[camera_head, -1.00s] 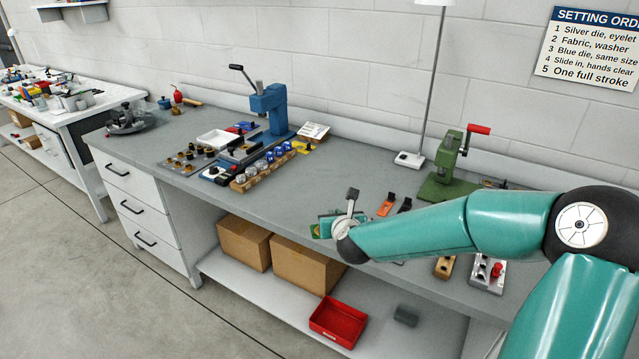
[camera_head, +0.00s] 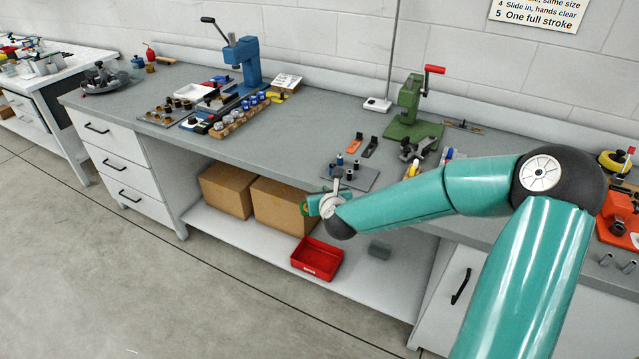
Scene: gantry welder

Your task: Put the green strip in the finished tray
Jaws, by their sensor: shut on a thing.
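My gripper (camera_head: 322,205) is in front of the bench's front edge, above the lower shelf, with the arm reaching in from the right. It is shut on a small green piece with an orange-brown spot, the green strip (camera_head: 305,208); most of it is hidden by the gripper. A red tray (camera_head: 317,259) sits on the lower shelf, below my gripper and apart from it; its front label is too small to read. A white tray (camera_head: 196,92) stands on the bench top at the left. Neither tray can be told as the finished tray by a label.
Two cardboard boxes (camera_head: 228,188) stand on the shelf left of the red tray. A small grey block (camera_head: 380,249) lies to its right. Above, the bench bears a grey plate with posts (camera_head: 350,176), a green press (camera_head: 412,112) and a blue press (camera_head: 243,65). The floor in front is clear.

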